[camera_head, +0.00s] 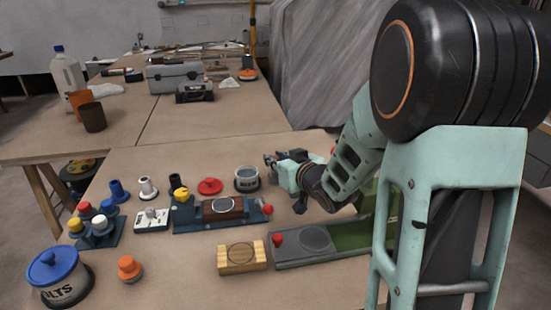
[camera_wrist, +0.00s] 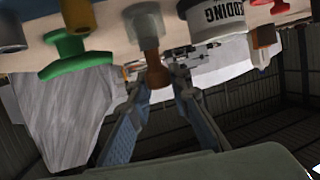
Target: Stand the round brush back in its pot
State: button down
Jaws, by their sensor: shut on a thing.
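My gripper (camera_wrist: 160,80) is shut, with its two fingers on either side of a brown, flared piece that I take to be the handle end of the round brush (camera_wrist: 156,68). A pale grey cylinder (camera_wrist: 144,20) adjoins it in the wrist view; I cannot tell whether this is part of the brush or a separate thing behind it. In the head view my gripper (camera_head: 272,160) is low over the table, just behind and right of a grey labelled tin (camera_head: 246,185). The brush cannot be made out there. I cannot tell which container is its pot.
The labelled tin also shows close beside the fingers in the wrist view (camera_wrist: 222,18). A green knobbed piece (camera_wrist: 75,55) is at left there. A red lid (camera_head: 210,186), a blue-lidded tub (camera_head: 62,285) and a wooden block (camera_head: 242,258) stand on the table.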

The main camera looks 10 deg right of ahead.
jog(key=shift+f, duration=0.25)
jog(key=c, duration=2)
grip_release()
jog(key=shift+r, duration=0.1)
jog(key=shift+c, duration=0.2)
